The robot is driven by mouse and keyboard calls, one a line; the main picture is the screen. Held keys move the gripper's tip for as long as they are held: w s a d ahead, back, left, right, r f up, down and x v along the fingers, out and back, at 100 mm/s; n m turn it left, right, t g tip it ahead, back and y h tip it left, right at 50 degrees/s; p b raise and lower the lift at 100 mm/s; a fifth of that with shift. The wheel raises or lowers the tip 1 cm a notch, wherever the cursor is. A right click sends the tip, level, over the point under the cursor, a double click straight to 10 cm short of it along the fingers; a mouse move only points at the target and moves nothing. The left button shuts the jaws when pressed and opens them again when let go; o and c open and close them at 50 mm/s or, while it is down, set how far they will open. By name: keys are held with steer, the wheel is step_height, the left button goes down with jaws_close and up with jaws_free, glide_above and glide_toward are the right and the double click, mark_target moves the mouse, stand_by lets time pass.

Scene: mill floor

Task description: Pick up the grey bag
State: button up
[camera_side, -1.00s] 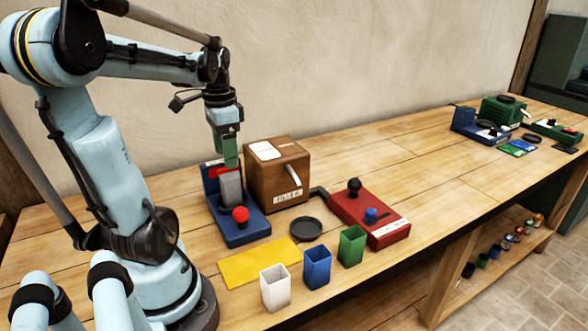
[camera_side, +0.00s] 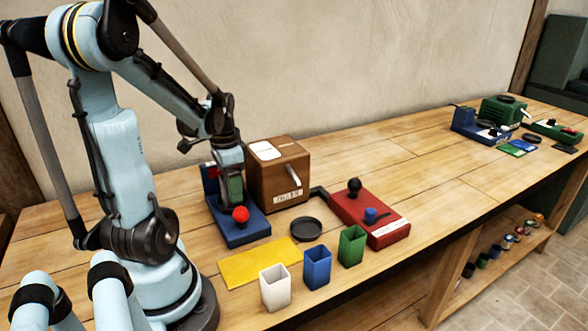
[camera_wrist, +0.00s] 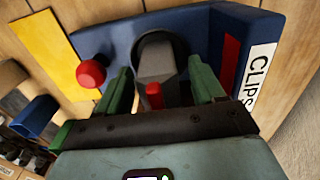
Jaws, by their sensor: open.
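The grey bag (camera_wrist: 155,62) stands on the blue clip machine (camera_wrist: 112,42), showing between my fingers in the wrist view. A small red piece (camera_wrist: 154,95) shows at its near side. My gripper (camera_wrist: 161,88) is open, with one green finger on each side of the bag; I cannot tell whether either touches it. In the side view my gripper (camera_side: 234,190) is low over the blue machine (camera_side: 240,232) and hides most of the bag. The machine has a red knob (camera_side: 240,214) in front and an upright plate labelled CLIPS (camera_wrist: 258,72).
A brown box with a crank (camera_side: 276,180) stands close on the right. A red device (camera_side: 372,212), a dark round dish (camera_side: 306,229), a yellow sheet (camera_side: 255,266) and white (camera_side: 275,288), blue (camera_side: 317,268) and green (camera_side: 351,247) cups are nearby. The bench's middle right is clear.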

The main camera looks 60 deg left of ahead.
steer(key=shift+f, duration=0.15)
steer(key=shift+c, duration=0.5)
steer(key=c, duration=1)
